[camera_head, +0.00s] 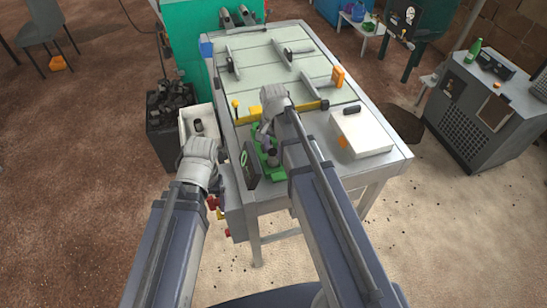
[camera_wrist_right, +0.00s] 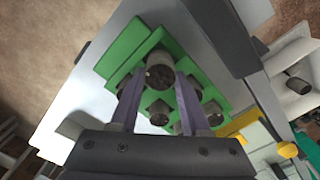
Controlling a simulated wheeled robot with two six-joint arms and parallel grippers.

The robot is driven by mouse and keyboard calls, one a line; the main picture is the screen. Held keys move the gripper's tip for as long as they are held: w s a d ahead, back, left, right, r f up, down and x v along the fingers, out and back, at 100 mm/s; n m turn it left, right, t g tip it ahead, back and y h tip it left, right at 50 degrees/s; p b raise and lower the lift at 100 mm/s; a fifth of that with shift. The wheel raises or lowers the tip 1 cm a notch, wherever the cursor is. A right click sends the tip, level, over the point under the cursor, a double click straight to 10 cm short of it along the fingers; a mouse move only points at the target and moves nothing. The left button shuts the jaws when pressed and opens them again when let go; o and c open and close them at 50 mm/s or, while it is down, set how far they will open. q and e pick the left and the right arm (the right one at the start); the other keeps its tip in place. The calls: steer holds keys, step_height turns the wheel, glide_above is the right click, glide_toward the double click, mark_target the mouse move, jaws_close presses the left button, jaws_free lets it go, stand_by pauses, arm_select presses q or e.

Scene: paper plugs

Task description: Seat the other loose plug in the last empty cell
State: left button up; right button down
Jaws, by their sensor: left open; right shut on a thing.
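My right gripper (camera_wrist_right: 160,74) is shut on a dark, round-ended plug (camera_wrist_right: 159,78) over the green holder (camera_wrist_right: 112,60). I cannot tell whether this plug is down in a cell or just above it. Several other dark plugs sit in the holder around the fingers, one of them at the lower middle (camera_wrist_right: 158,112). In the head view the right gripper (camera_head: 264,134) reaches the green holder (camera_head: 274,174) at the table's front left. Another dark plug (camera_head: 198,125) stands in a white bin (camera_head: 186,120). My left gripper (camera_head: 210,190) is open, its fingers partly hidden, in front of that bin.
A dark display panel (camera_head: 249,164) stands beside the holder. A yellow bar (camera_head: 305,107) lies behind it. A white box (camera_head: 361,130) occupies the right of the table. A black bin of dark scraps (camera_head: 172,100) stands left of the white bin. The pale table top behind holds several clamps.

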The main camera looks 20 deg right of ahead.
mark_target(274, 152)
step_height(274, 152, down, 3)
steer(key=shift+f+b, duration=0.15)
steer(key=shift+b, duration=1.05)
steer(key=shift+r, duration=0.2)
steer(key=shift+f, duration=0.15)
steer(key=shift+c, duration=1.9)
jaws_free()
